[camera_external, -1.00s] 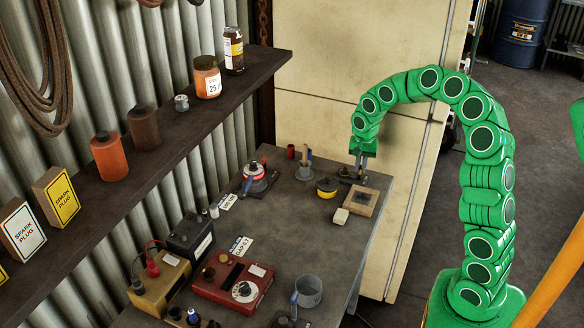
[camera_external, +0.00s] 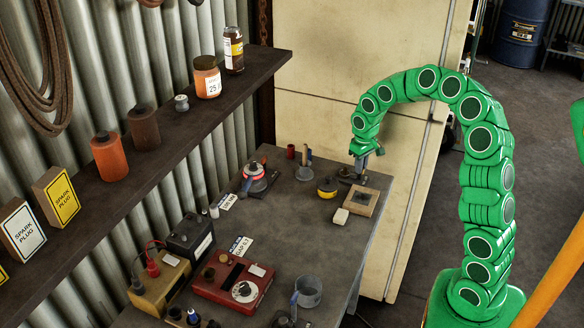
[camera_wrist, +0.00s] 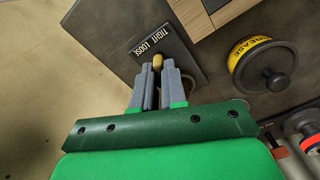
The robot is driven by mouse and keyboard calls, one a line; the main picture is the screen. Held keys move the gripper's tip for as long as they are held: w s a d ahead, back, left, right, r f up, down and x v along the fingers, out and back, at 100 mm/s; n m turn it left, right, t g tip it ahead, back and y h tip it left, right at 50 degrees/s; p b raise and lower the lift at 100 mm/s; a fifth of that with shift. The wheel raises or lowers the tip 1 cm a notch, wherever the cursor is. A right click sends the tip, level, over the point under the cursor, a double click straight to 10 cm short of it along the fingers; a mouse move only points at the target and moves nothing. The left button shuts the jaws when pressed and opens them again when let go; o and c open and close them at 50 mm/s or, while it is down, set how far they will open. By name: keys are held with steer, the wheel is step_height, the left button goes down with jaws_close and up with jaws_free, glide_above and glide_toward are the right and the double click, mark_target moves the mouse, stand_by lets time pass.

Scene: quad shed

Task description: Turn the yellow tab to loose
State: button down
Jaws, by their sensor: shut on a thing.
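The yellow tab (camera_wrist: 157,62) shows between my fingertips in the wrist view; only its rounded end is visible. My gripper (camera_wrist: 158,70) is shut on it. The dark plate (camera_wrist: 181,45) under it carries the words TIGHT and LOOSE, in pale letters just above and left of the tab. A round part of the fitting lies partly hidden behind the right finger. In the external view my gripper (camera_external: 364,168) is low over the far right of the bench, at the plate. The tab itself cannot be made out there.
The bench (camera_external: 300,245) holds a red meter box (camera_external: 232,282). A shelf (camera_external: 150,165) runs along the left.

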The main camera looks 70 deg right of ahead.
steer(key=shift+n, duration=2.1)
steer(key=c, duration=1.2)
jaws_free()
step_height(320, 180, up, 6)
steer(key=shift+r, duration=0.9)
steer(key=shift+a, duration=0.1)
